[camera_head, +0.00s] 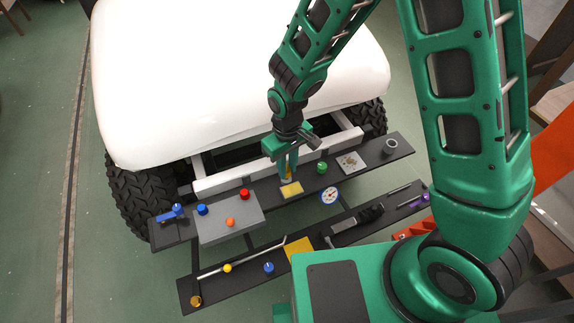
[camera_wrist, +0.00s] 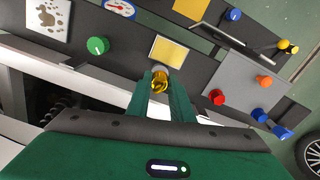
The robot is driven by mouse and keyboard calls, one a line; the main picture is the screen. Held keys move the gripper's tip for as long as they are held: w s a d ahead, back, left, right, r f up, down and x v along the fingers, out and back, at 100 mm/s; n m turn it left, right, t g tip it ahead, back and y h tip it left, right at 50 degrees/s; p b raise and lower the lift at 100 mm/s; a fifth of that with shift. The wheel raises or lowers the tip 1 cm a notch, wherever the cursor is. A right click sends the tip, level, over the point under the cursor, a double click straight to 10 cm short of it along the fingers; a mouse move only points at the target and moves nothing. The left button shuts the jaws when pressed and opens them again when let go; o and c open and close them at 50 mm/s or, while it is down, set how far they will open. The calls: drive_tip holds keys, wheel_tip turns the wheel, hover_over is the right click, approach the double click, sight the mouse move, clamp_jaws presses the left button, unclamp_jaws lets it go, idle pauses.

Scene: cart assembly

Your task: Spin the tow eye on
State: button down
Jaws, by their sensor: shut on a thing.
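My gripper (camera_head: 288,168) points down at the front edge of the white-bodied cart. In the wrist view, its two green fingers (camera_wrist: 160,92) are shut on a small gold-yellow piece, seemingly the tow eye (camera_wrist: 160,81). A pale round part shows just beyond the tow eye, but I cannot tell whether they are threaded together. The tow eye also shows in the head view (camera_head: 288,176), mostly hidden by the fingers. A yellow plate (camera_head: 291,190) lies on the dark shelf right beside it and also shows in the wrist view (camera_wrist: 166,50).
A grey panel (camera_head: 212,228) with red, blue and orange knobs is to the left. A green knob (camera_head: 322,167), a round gauge (camera_head: 330,195) and a patterned plate (camera_head: 351,162) are to the right. A lower dark shelf holds a rod (camera_head: 243,259) and several small parts.

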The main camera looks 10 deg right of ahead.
drive_tip(key=shift+f, duration=1.1)
